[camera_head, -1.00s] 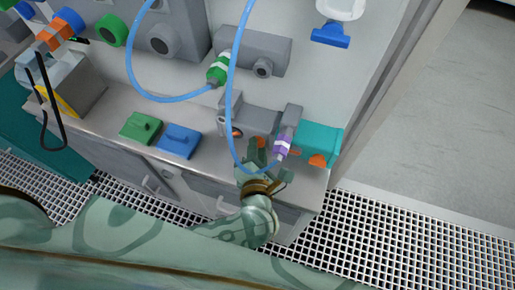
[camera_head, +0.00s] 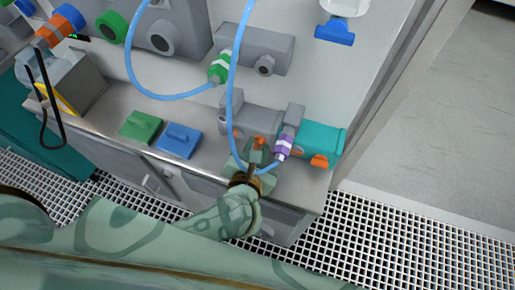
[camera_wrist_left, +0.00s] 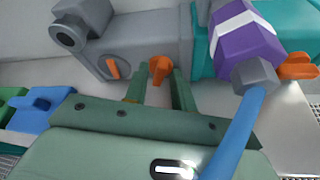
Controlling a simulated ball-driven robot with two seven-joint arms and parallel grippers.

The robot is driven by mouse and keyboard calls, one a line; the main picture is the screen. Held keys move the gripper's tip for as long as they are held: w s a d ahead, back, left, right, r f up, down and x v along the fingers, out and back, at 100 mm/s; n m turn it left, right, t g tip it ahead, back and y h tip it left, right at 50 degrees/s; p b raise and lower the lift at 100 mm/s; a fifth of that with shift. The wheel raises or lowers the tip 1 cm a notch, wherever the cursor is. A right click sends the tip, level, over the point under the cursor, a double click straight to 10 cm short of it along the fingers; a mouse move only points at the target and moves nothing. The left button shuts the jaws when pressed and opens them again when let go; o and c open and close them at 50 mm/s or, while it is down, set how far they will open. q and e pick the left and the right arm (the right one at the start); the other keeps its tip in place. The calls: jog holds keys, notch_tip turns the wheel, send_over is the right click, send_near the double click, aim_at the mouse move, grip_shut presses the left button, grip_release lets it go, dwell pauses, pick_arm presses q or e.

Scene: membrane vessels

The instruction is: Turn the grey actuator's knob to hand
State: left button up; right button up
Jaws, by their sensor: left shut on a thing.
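The grey actuator (camera_head: 262,119) sits at the back of the bench, left of a teal actuator. Its orange knob (camera_head: 259,142) faces me, and it also shows in the left wrist view (camera_wrist_left: 160,69). My left gripper (camera_head: 256,153) is at the knob; in the left wrist view its two green fingers (camera_wrist_left: 160,86) are shut on the knob, one on each side. A small orange marker (camera_wrist_left: 112,69) shows left of the knob on the grey actuator's face. My right gripper is not in view.
A blue hose (camera_head: 230,95) hangs in front of the grey actuator and ends at a purple-and-white connector (camera_head: 283,147), close to my left gripper. The teal actuator (camera_head: 326,139) has its own orange knob (camera_head: 319,161). Green (camera_head: 141,127) and blue (camera_head: 180,140) blocks lie to the left.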

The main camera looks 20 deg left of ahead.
pick_arm(q)
jog(key=shift+a+n+h+b, duration=0.15)
jog(key=shift+n+h+b, duration=0.2)
jog(key=shift+n+h, duration=0.25)
dwell(0.3)
jog(key=o, duration=0.7)
jog(key=shift+c, duration=0.2)
jog(key=shift+w, duration=0.15)
